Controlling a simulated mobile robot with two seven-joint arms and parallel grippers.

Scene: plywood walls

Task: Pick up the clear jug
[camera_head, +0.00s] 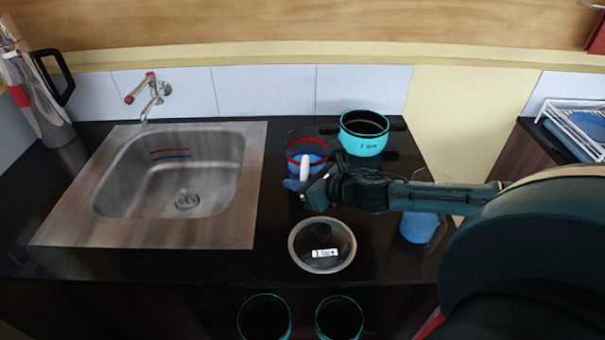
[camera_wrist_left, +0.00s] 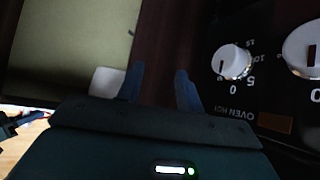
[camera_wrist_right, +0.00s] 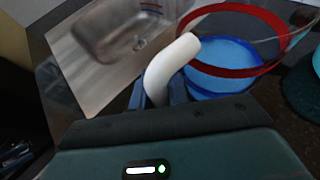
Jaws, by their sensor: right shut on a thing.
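The clear jug (camera_head: 306,146) has a red rim, blue in its lower part and a white handle. It stands on the dark counter right of the sink. In the right wrist view the jug (camera_wrist_right: 222,72) shows its red rim, with the white handle (camera_wrist_right: 166,68) between my fingers. My right gripper (camera_head: 303,184) is shut on this handle; its fingers are partly hidden behind it. My left gripper (camera_wrist_left: 157,82) is open and empty in the left wrist view, in front of an oven panel; it does not show in the head view.
A turquoise pot (camera_head: 363,140) stands behind and right of the jug. A round lid (camera_head: 322,245) lies in front. A blue thing (camera_head: 419,228) shows below my right arm. The sink (camera_head: 243,215) is at left, and a white dish rack (camera_head: 567,125) is far right.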

